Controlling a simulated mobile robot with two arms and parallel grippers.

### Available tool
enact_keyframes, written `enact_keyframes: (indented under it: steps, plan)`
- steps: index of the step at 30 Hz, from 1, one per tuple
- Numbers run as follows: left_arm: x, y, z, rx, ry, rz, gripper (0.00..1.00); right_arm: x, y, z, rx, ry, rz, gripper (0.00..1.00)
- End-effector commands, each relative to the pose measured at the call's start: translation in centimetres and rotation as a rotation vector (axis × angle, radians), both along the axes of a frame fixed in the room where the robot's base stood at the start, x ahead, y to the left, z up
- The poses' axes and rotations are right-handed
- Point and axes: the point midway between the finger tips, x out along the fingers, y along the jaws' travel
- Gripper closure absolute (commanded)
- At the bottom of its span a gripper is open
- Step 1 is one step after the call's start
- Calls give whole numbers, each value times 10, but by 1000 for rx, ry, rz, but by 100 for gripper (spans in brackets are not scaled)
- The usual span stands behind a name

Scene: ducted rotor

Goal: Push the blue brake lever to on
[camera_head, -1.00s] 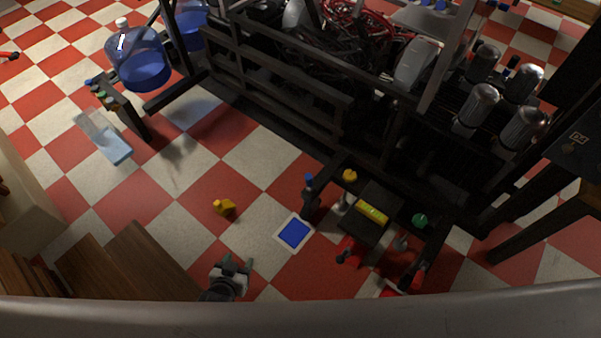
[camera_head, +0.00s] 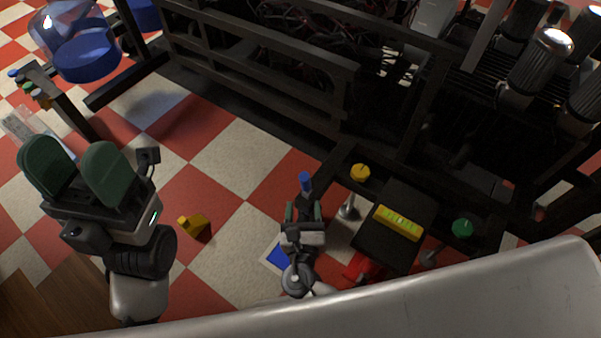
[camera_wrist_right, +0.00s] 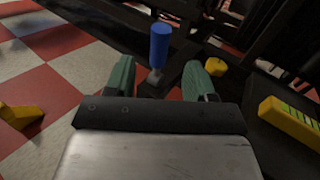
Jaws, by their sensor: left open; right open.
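The blue brake lever (camera_head: 305,182) stands at the left end of the black control frame, its blue grip on top. In the right wrist view the lever (camera_wrist_right: 160,46) rises upright beyond and between the fingertips. My right gripper (camera_head: 303,213) is open just in front of the lever; its two green fingers also show in the right wrist view (camera_wrist_right: 160,78). I cannot tell whether a finger touches the lever. My left gripper (camera_head: 74,172) is open and empty, raised at the left, well away from the lever.
A yellow knob (camera_head: 360,172), a black box with a yellow-green display (camera_head: 398,222) and a green knob (camera_head: 462,228) sit right of the lever. A yellow object (camera_head: 195,226) lies on the checkered floor. A blue square panel (camera_head: 278,257) lies partly behind my right arm.

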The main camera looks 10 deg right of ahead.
Motion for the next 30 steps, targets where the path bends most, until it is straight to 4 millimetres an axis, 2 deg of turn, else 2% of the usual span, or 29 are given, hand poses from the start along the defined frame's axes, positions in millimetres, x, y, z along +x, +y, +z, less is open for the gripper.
enact_keyframes:
  steps: [16, 21, 30]
  plan:
    - [6, -2, 10, 8, -79, 4, 45, 88, -18, -1, 3, -1, -1, 45]
    - [6, -3, 13, 9, -92, 6, 45, 101, -21, 0, 2, 1, 0, 45]
    - [6, -3, 14, 10, -94, 5, 45, 103, -22, 0, 2, 2, 1, 45]
